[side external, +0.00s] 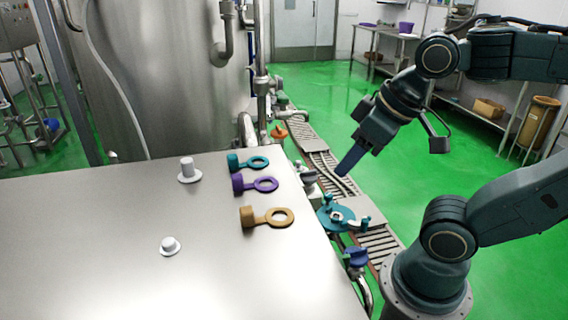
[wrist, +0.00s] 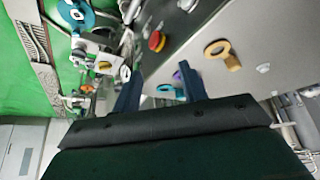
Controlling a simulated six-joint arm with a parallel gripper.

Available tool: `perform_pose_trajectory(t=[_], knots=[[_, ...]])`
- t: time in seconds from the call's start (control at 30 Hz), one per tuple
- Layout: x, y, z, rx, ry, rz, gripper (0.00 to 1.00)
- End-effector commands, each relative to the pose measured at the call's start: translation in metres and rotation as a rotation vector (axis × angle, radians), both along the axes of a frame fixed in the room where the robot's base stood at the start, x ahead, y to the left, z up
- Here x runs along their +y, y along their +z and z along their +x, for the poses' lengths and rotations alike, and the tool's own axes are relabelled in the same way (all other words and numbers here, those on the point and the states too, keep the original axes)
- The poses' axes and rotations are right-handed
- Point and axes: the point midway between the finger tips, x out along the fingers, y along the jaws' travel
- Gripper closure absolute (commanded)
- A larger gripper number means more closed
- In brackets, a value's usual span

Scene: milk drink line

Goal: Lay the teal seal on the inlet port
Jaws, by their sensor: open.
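The teal seal (side external: 248,162), a ring with a tab and a round knob, lies flat on the steel table (side external: 110,215) near its far right corner. In the wrist view the teal seal (wrist: 168,89) shows between my fingers, partly cut off by the gripper body. Two white flanged fittings stand on the table, a taller one (side external: 188,170) and a shorter one (side external: 170,246); I cannot tell which is the inlet port. My gripper (side external: 348,163) is open and empty, right of the table over the conveyor, apart from the seal. Its fingers also show in the wrist view (wrist: 160,76).
A purple seal (side external: 255,184) and a tan seal (side external: 267,216) lie close in front of the teal one. A conveyor (side external: 318,155) with teal and blue fittings runs along the table's right edge. A steel tank (side external: 165,80) stands behind. The table's left part is clear.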

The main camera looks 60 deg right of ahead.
Motion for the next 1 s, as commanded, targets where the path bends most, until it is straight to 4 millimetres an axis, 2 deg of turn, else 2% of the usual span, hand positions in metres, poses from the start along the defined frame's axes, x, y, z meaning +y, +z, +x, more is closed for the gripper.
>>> perform_pose_trajectory(t=[0.07,0.13,0.63,0.77,1.0], knots=[[0.0,0.0,-0.001,-0.002,-0.007,0.002,0.57],[-0.001,0.0,-0.001,-0.001,-0.009,0.002,0.53],[0.002,0.005,0.006,0.004,0.017,0.001,0.53],[0.007,0.015,0.019,0.017,0.067,0.0,0.53],[0.018,0.042,0.061,0.049,0.237,-0.002,0.53]])
